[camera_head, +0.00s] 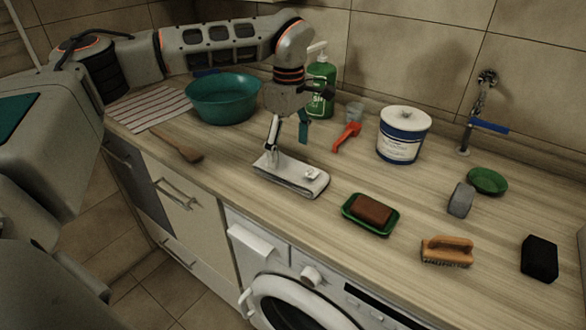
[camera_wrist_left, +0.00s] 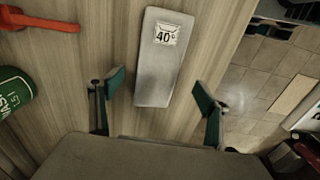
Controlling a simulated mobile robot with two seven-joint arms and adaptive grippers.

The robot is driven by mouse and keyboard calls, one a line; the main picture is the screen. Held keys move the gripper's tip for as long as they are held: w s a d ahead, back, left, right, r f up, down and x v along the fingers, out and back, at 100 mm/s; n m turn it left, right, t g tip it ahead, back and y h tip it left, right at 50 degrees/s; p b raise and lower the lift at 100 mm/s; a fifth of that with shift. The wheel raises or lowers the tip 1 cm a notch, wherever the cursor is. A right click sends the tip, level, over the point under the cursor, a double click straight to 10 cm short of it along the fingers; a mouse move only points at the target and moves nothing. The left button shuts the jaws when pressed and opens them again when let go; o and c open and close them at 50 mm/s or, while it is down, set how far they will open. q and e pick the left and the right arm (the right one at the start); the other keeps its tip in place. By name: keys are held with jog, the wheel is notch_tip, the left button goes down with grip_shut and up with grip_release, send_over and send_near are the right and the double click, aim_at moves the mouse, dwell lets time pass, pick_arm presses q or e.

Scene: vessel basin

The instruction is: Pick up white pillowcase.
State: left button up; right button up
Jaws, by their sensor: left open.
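The white pillowcase (camera_head: 291,176) is a flat, folded, pale rectangle on the wooden counter near its front edge, above the washing machine. In the left wrist view the pillowcase (camera_wrist_left: 157,78) lies ahead between my fingers, with a "40°" care label at its far end. My left gripper (camera_head: 287,137) points down over the left part of the pillowcase. It is open and empty, with one teal-tipped finger on each side in the wrist view (camera_wrist_left: 158,92). The fingers look apart from the cloth; the exact height is hard to tell. My right gripper is not seen.
A red-orange tool (camera_head: 346,136), green bottle (camera_head: 321,88) and teal basin (camera_head: 223,98) stand behind. A soap dish (camera_head: 371,214) with brown soap sits right of the pillowcase. The white tub (camera_head: 403,135) stands farther right.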

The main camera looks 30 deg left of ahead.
aim_at(291, 164)
pick_arm(q)
notch_tip(291, 164, down, 6)
jog(key=shift+w+d+r, duration=0.1)
jog(key=shift+w+r, duration=0.05)
jog(key=shift+r, duration=0.05)
jog(key=c, duration=1.3)
